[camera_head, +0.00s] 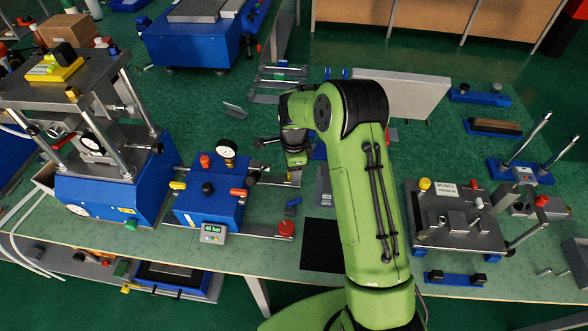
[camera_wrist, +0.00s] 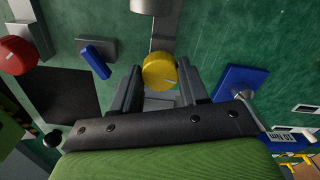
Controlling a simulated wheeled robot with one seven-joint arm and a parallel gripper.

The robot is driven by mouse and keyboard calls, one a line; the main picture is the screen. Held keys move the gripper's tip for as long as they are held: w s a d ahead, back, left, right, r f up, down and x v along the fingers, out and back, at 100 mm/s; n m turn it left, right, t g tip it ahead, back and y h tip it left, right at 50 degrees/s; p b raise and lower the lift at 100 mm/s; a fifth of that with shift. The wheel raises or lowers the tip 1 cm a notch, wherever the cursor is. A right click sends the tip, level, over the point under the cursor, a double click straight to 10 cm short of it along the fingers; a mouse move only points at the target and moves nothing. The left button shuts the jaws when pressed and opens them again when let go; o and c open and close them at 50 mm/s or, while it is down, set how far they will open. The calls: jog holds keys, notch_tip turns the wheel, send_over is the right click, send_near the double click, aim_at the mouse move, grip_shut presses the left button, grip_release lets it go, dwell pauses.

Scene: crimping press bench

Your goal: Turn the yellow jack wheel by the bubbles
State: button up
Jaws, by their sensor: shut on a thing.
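The yellow jack wheel (camera_wrist: 160,70) shows in the wrist view, a round knob with a pale mark on its face. My gripper (camera_wrist: 159,76) has one dark finger on each side of it and is shut on it. A grey metal part stands just above the wheel in that view. In the head view my gripper (camera_head: 295,158) is low over the bench, right of the blue pump box, and the wheel is hidden there. A yellow block (camera_head: 54,66) with small pale yellow parts sits on the press's top plate; I cannot make out any bubbles.
The blue pump box (camera_head: 210,203) with gauge and levers stands left of my gripper. A red button (camera_head: 286,228) stands in front, also in the wrist view (camera_wrist: 15,55). A black mat (camera_head: 322,246) lies nearby. A grey fixture (camera_head: 455,215) stands right, a pale panel (camera_head: 405,93) behind.

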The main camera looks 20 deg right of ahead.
jog(key=o, duration=1.1)
jog(key=shift+c, duration=0.2)
notch_tip(320, 180, up, 16)
jog(key=p, duration=0.3)
jog(key=shift+f, duration=0.1)
